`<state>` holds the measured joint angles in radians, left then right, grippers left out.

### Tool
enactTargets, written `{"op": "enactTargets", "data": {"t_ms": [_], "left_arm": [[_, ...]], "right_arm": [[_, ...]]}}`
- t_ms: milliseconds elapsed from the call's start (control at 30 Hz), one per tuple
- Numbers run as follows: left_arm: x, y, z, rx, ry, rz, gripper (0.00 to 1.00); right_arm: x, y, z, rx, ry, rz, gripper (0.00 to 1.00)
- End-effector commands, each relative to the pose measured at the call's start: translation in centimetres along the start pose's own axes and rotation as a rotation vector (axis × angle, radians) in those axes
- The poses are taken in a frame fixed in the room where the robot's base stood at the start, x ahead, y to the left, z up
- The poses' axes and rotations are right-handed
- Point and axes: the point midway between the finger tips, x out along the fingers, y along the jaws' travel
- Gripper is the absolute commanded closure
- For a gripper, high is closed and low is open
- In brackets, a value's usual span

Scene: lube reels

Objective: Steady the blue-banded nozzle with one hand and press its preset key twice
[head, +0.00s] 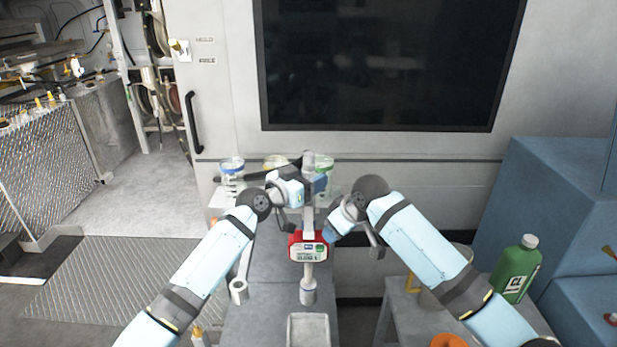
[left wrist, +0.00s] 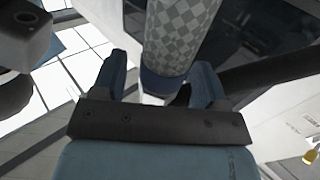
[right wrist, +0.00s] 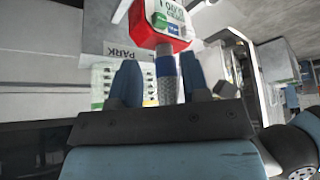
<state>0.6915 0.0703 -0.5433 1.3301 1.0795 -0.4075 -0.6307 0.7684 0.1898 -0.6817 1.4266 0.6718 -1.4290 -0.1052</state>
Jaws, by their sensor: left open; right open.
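The nozzle hangs upright in the middle of the head view, with a red-cased meter (head: 308,246) showing a small display and coloured keys. The red meter (right wrist: 160,28) shows at the top of the right wrist view, with a blue band (right wrist: 165,66) and a patterned stem (right wrist: 167,91) below it. My left gripper (head: 319,185) is open high on the nozzle. In the left wrist view a checkered grey cylinder (left wrist: 180,35) stands between or just beyond its fingers; contact is unclear. My right gripper (head: 331,234) is open beside the meter, its fingers (right wrist: 160,82) on either side of the stem in view.
Blue-banded (head: 232,166), yellow and green-banded containers stand behind the arms. A grey tray (head: 308,330) lies at the front. A green bottle (head: 516,268) and an orange ring (head: 449,341) are on the right-hand table.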

Motion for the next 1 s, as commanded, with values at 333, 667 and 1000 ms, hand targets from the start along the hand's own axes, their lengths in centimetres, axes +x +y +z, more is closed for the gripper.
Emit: {"op": "enactTargets", "data": {"t_ms": [333,667,1000], "left_arm": [[-0.03,0.00,0.01,0.000,0.000,0.000,1.00],[-0.04,-0.01,0.01,0.000,0.000,0.000,1.00],[-0.04,0.00,0.02,-0.001,0.000,0.000,1.00]], "right_arm": [[0.00,-0.01,-0.01,0.000,0.000,0.000,0.57],[0.00,0.00,0.00,0.000,0.000,0.000,1.00],[0.00,0.00,0.00,0.000,0.000,0.000,1.00]]}}
